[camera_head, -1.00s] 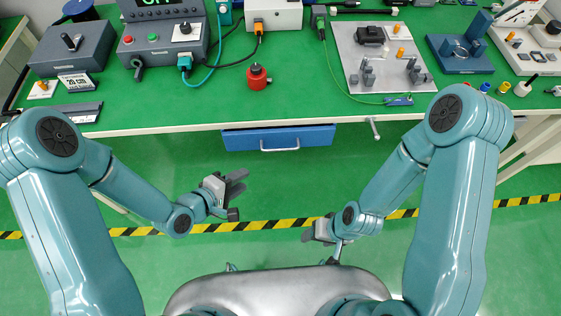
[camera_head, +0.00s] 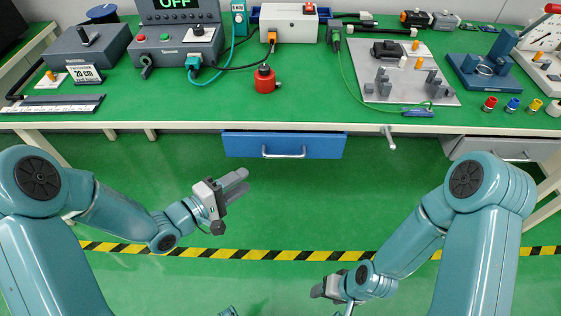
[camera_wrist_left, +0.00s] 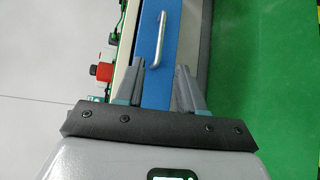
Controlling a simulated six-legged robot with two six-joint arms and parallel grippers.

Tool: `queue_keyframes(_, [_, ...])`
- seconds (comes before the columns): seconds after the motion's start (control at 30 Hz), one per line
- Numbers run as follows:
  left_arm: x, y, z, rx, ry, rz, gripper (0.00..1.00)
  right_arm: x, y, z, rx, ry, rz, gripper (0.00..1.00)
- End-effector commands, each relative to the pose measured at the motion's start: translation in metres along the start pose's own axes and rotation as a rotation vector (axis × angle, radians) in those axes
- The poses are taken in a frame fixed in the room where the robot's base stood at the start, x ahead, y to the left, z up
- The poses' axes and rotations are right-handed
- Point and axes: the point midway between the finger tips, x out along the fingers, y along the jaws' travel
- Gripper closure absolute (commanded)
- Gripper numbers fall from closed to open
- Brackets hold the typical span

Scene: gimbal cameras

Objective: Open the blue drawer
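The blue drawer (camera_head: 284,146) sits under the front edge of the table, its front in line with the edge. Its silver bar handle (camera_head: 284,153) is on the front; the drawer (camera_wrist_left: 152,60) and handle (camera_wrist_left: 157,42) also show in the left wrist view. My left gripper (camera_head: 240,180) is below and left of the handle, apart from it. In the left wrist view its two fingers (camera_wrist_left: 157,80) are spread with nothing between them, and the handle lies beyond the fingertips. My right gripper (camera_head: 322,291) is low in the head view, far from the drawer; its fingers are too small to judge.
The green table (camera_head: 190,107) carries a control box (camera_head: 172,45), a red cylinder (camera_head: 265,80) and a grey plate with parts (camera_head: 440,92). A grey drawer (camera_head: 500,149) and a small lever (camera_head: 388,138) are right of the blue drawer. The floor before the drawer is clear.

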Motion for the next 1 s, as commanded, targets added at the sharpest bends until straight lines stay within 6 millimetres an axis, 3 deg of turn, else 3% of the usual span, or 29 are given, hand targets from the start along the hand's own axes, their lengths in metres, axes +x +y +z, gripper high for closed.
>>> queue_keyframes(0.3, [0.078, -0.002, 0.004, 0.002, -0.005, 0.000, 0.62, 0.008, 0.003, 0.000, 0.000, 0.000, 0.000, 0.39])
queue_keyframes(0.5, [0.116, -0.002, 0.006, 0.001, -0.003, 0.000, 0.62, 0.011, 0.004, 0.000, 0.000, 0.000, 0.000, 0.39])
queue_keyframes(0.7, [0.133, -0.002, 0.005, 0.000, -0.002, -0.001, 0.62, 0.012, 0.004, 0.000, 0.000, 0.000, 0.000, 0.39])
queue_keyframes(1.0, [0.136, -0.001, 0.005, -0.001, 0.000, -0.001, 0.62, 0.011, 0.004, 0.000, 0.000, 0.000, 0.000, 0.39])
